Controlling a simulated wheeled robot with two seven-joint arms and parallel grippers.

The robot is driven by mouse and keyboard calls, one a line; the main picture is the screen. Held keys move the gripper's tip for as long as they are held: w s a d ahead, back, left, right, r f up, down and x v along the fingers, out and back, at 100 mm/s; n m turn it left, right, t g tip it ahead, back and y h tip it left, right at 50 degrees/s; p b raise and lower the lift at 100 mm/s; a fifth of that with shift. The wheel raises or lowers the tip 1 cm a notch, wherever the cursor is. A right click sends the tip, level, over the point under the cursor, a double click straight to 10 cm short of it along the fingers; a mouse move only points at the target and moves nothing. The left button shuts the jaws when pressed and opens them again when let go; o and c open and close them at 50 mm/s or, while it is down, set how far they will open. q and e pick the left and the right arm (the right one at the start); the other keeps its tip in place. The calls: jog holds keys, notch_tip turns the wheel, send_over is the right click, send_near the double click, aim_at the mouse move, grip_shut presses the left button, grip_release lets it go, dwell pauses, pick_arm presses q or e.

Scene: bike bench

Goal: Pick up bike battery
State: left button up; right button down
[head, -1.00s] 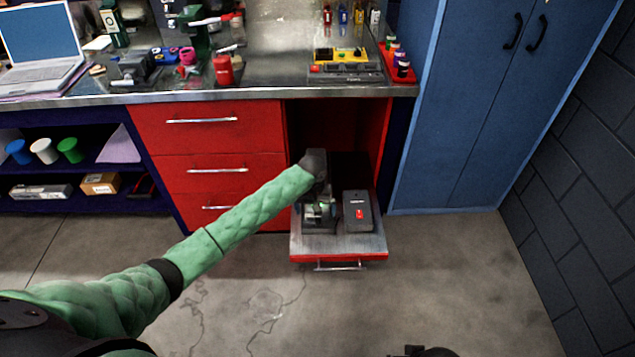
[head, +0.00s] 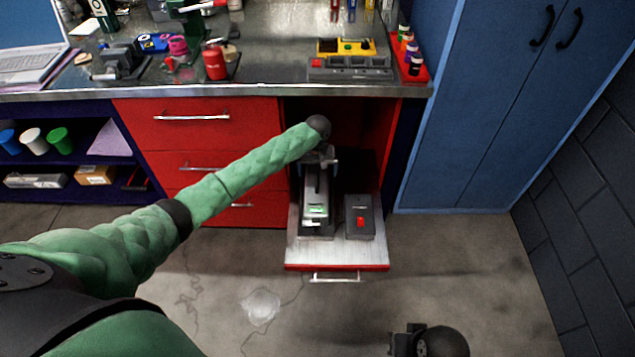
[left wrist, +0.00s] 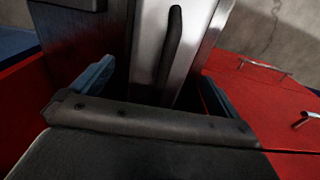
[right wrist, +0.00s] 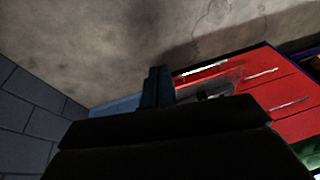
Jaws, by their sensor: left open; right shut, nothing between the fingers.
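A long silver-grey block with a green light, apparently the bike battery (head: 316,206), sits in a dark holder on the left of the pulled-out drawer. My left gripper (head: 318,160) is open above its rear part. In the left wrist view, the battery's silver face (left wrist: 150,35) with a black handle bar shows between and beyond my spread fingers (left wrist: 155,86). I cannot tell whether the fingers touch it. My right gripper (head: 405,340) is shut and empty, low at the front; its closed fingers show in the right wrist view (right wrist: 157,87).
A dark box with a red switch (head: 359,226) stands right of the battery in the drawer (head: 338,254). Red drawers (head: 210,140) close in on the left, the cabinet's red side wall on the right. The workbench top (head: 270,65) overhangs behind. A blue locker (head: 480,120) stands right. Floor in front is mostly open.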

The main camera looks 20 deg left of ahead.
pick_arm(q)
jog(key=shift+w+a+f+p, duration=0.15)
jog(key=shift+f+p, duration=0.3)
jog(key=shift+f, duration=2.2)
jog(key=c, duration=1.9)
jog(key=shift+w+r, duration=0.15)
jog(key=shift+c, duration=0.5)
jog(key=shift+r, duration=0.15)
